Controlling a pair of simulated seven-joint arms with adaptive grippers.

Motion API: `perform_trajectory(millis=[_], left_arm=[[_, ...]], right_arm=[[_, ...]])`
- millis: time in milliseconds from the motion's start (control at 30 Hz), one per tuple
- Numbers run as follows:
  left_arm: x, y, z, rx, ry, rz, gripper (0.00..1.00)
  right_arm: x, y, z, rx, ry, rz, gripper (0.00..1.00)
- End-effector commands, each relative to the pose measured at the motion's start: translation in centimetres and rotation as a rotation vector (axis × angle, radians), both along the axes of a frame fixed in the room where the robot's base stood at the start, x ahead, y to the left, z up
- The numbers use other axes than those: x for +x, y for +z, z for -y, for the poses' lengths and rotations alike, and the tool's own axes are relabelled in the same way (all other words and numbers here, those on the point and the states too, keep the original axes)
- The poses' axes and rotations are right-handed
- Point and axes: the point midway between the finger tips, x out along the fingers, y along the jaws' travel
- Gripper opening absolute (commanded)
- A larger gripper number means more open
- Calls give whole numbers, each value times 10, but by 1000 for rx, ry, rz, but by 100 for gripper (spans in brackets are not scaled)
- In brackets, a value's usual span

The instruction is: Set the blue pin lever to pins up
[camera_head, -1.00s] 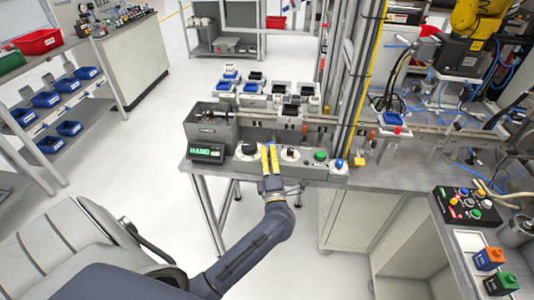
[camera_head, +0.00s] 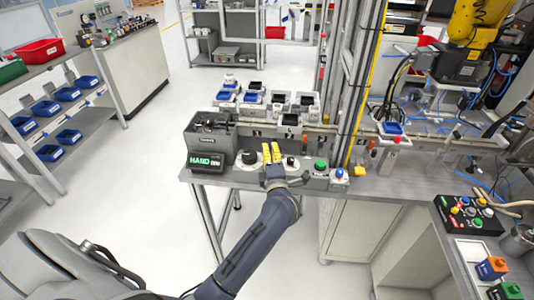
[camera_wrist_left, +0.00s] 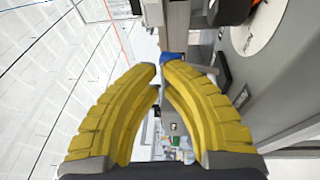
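My left gripper (camera_head: 271,146) has yellow fingers. It is over the middle of the grey control panel (camera_head: 230,176), beside the black knob on a white disc (camera_head: 249,157). In the left wrist view its fingertips (camera_wrist_left: 158,68) nearly meet, with a thin slit and nothing seen between them. A blue knob (camera_head: 339,173) sits at the panel's right end, right of the gripper and apart from it. I cannot tell whether it is the pin lever. A blue part (camera_wrist_left: 172,57) shows behind the fingertips in the left wrist view; its identity is unclear. My right gripper is out of view.
A green button (camera_head: 320,165) and a small black knob (camera_head: 291,162) stand right of the gripper. A display reading HAND (camera_head: 205,161) is at the left. Pallets with blue and black trays (camera_head: 250,98) stand behind the conveyor. A yellow-edged post (camera_head: 368,80) rises to the right.

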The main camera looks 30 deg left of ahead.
Motion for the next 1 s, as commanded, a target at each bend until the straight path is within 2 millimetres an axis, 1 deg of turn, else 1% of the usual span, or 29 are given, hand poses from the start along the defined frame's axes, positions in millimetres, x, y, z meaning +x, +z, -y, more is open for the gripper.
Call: perform_trajectory(millis=[233, 367, 467, 700, 800, 1000], left_arm=[[-2, 0, 2, -1, -1, 0, 0], [-10, 3, 10, -3, -4, 0, 0], [-21, 8, 20, -4, -7, 0, 0], [-57, 23, 47, -5, -12, 0, 0], [-71, 29, 56, -4, -11, 1, 0], [-92, 38, 71, -3, -9, -1, 0]], right_arm=[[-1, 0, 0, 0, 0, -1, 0], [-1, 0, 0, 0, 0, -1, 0], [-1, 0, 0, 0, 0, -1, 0], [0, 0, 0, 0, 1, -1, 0], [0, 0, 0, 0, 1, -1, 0], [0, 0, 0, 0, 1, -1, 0]])
